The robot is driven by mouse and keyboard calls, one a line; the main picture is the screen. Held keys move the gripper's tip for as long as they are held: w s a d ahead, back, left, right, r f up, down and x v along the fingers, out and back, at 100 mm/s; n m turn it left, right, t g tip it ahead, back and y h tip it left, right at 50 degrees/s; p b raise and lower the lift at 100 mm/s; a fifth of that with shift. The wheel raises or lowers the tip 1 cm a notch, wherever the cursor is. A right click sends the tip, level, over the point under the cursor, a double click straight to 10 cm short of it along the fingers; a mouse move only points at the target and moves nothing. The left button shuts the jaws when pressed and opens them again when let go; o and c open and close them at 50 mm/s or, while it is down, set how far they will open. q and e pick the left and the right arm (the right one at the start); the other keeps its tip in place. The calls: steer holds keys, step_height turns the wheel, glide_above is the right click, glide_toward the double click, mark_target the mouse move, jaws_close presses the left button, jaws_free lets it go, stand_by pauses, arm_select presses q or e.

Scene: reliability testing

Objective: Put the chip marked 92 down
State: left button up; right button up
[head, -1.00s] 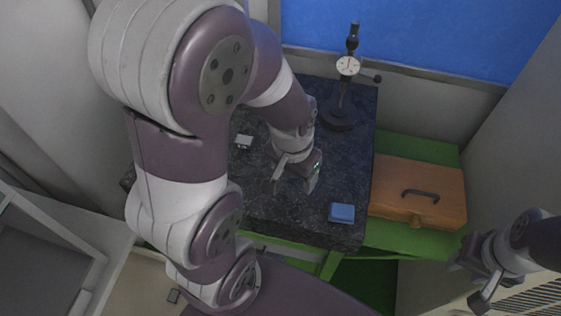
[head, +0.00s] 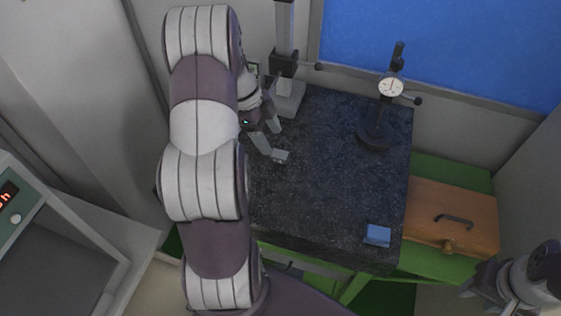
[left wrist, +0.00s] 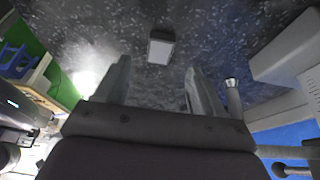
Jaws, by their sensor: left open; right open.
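A small pale grey chip (head: 280,156) lies on the dark speckled granite slab (head: 320,190). Its marking is not readable. It also shows in the left wrist view (left wrist: 161,47), flat on the slab beyond my fingertips. My left gripper (head: 269,139) is open and empty, close beside the chip on its left and far side. In the left wrist view its two fingers (left wrist: 157,70) are spread, with the chip ahead of the gap and apart from them. My right gripper (head: 483,293) is open and empty at the lower right, away from the slab.
A dial gauge stand (head: 378,130) stands at the slab's back right. Another grey stand (head: 288,92) rises behind my left gripper. A blue block (head: 377,235) lies near the front right corner. An orange case (head: 455,212) is to the right. The slab's middle is clear.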

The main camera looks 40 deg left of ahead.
mark_target(278, 153)
arm_select(q)
steer(key=p+x, duration=0.1)
steer(key=p, duration=0.2)
steer(key=shift+d+f, duration=0.1)
steer(key=shift+f, duration=0.15)
steer(key=p+x, duration=0.1)
steer(key=x, duration=0.2)
steer(key=shift+w+d+f, duration=0.1)
steer(key=shift+w+f, duration=0.05)
steer(key=shift+f, duration=0.25)
steer(key=c, duration=1.1)
steer(key=shift+c, duration=0.5)
